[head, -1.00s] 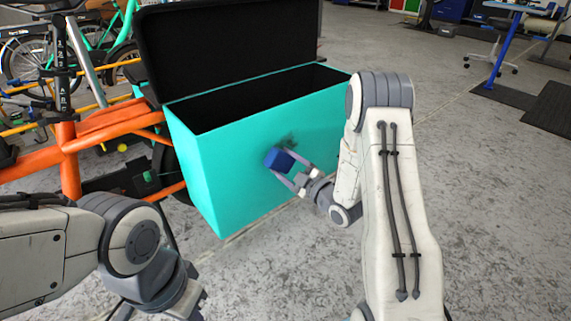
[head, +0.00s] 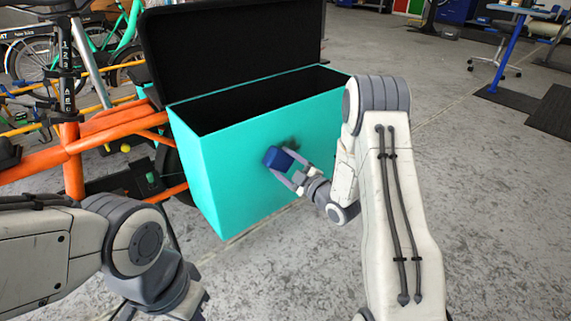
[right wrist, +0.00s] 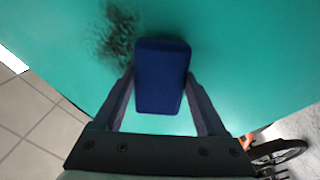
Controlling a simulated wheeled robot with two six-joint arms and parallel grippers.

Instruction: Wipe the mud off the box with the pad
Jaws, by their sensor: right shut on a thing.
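A turquoise cargo box (head: 227,190) with its black lid (head: 235,45) raised sits on an orange bike. A dark mud patch (right wrist: 122,35) marks its side panel; it lies beside the pad in the right wrist view, and part of it shows in the head view (head: 291,143). My right gripper (head: 287,168) is shut on the blue pad (right wrist: 161,75) and holds it at the panel, close to the mud. I cannot tell whether the pad touches the panel. My left arm is at the lower left; its gripper's fingers are not visible.
The orange bike frame (head: 73,160) stands left of the box, with more bikes behind it. A blue-legged table (head: 508,50) and a dark mat (head: 552,115) are at the right back. The grey floor (head: 480,200) at the right is clear.

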